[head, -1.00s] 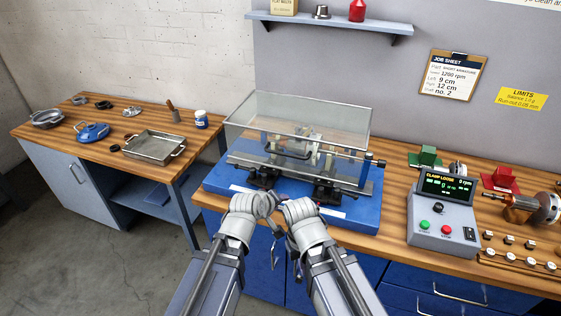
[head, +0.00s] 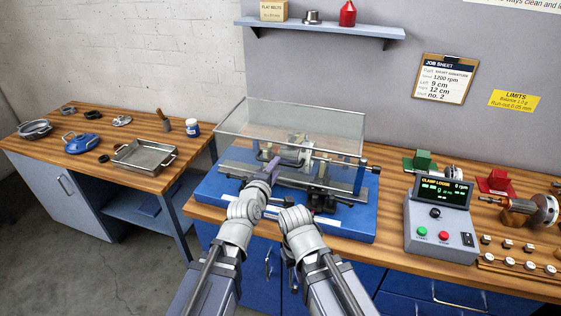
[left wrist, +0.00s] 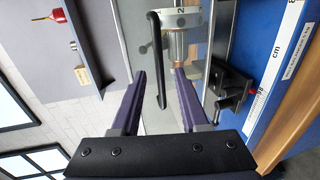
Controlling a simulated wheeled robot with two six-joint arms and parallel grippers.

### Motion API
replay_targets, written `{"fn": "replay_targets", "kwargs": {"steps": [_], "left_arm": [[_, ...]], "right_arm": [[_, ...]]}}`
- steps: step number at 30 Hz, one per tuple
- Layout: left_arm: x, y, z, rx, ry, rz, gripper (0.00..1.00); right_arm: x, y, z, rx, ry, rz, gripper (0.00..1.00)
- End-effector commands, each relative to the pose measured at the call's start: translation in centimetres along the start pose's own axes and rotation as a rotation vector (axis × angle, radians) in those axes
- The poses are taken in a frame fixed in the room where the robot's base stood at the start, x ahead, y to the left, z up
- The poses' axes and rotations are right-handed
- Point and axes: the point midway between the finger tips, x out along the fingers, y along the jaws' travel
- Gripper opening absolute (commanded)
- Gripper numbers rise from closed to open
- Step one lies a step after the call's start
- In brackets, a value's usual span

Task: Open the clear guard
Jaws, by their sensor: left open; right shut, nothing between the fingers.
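The clear guard (head: 335,122) is a see-through box with a thin grey frame. It sits over the balancing machine on its blue base (head: 345,228). My left gripper (head: 270,167) is at the guard's front side, its purple fingers open. In the left wrist view, a black bent bar (left wrist: 154,50), seemingly the guard's handle, runs with its lower end in the gap between the open fingers (left wrist: 160,78). I cannot tell whether they touch it. My right gripper (head: 293,214) is shut and empty in front of the base, its fingertips hard to make out.
A control box (head: 438,228) with a lit display reading CLAMP LOOSE stands to the right. A shelf (head: 330,27) hangs above the guard. A side bench with a metal tray (head: 145,157) is at left.

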Motion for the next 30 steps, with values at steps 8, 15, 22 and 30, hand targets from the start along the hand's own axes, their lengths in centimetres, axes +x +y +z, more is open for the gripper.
{"fn": "replay_targets", "kwargs": {"steps": [8,15,22,30], "left_arm": [[3.6,-0.2,0.1,0.002,-0.001,0.000,0.44],[3.8,-0.2,0.1,0.001,-0.001,0.000,0.44],[3.8,-0.2,0.1,0.002,-0.001,-0.001,0.26],[3.8,-0.2,0.1,0.002,-0.001,-0.001,0.00]], "right_arm": [[0.9,-0.1,0.0,0.000,0.000,0.000,0.00],[0.9,-0.1,0.0,0.000,0.000,0.000,0.00],[0.9,-0.1,0.0,0.000,0.000,0.000,0.00],[0.9,-0.1,0.0,0.000,0.000,0.000,0.00]]}}
